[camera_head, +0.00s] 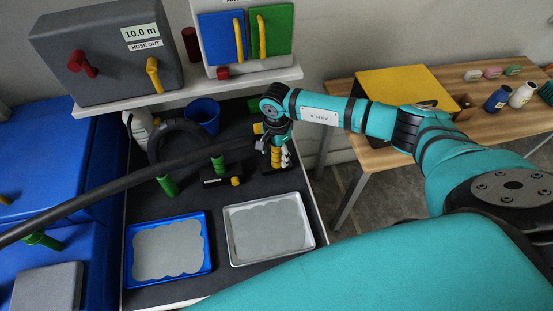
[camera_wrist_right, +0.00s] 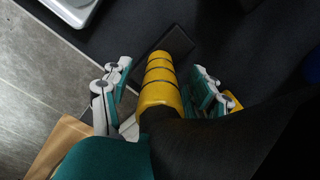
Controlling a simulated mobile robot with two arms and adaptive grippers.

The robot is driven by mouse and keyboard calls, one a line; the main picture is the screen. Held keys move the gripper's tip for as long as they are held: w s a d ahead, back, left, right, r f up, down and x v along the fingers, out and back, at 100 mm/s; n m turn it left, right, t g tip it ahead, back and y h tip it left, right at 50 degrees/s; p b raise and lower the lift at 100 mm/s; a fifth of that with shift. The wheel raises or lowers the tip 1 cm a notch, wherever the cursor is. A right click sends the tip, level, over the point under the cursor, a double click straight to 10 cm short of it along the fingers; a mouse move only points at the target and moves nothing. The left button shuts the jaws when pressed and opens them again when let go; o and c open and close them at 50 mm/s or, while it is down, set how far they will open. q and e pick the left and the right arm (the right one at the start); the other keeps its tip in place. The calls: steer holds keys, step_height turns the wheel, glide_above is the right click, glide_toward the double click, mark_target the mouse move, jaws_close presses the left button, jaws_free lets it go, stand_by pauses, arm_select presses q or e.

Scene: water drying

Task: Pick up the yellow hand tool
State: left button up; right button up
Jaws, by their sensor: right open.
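The yellow hand tool (camera_wrist_right: 161,78) shows in the right wrist view as a ribbed yellow grip with dark rings, above a dark flat base. A thick black hose (camera_wrist_right: 205,132) meets its near end in that view. My right gripper (camera_wrist_right: 161,70) is open, with its fingers on either side of the yellow grip and visible gaps on both sides. In the head view the yellow tool (camera_head: 276,158) is partly hidden below my right gripper (camera_head: 280,152), over the dark worktop. My left gripper is not in view.
The black hose (camera_head: 110,187) crosses the left of the head view. A blue tray (camera_head: 208,250) and a white tray (camera_head: 312,228) lie in front. A wooden table (camera_head: 480,122) is right.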

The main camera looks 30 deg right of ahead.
jaws_close()
steer(key=shift+r, duration=0.1)
stand_by(0.3)
steer(key=shift+w+r+b, duration=0.1)
steer(key=shift+r+b, duration=0.25)
steer(key=shift+r, duration=0.15)
step_height(320, 180, up, 2)
steer(key=shift+r+b, duration=0.1)
steer(key=shift+b, duration=0.45)
steer(key=s+a+r+b, duration=0.1)
steer(key=s+a+b, duration=0.3)
steer(key=s+a, duration=0.7)
steer(key=shift+a+r, duration=0.35)
steer(key=shift+r, duration=0.05)
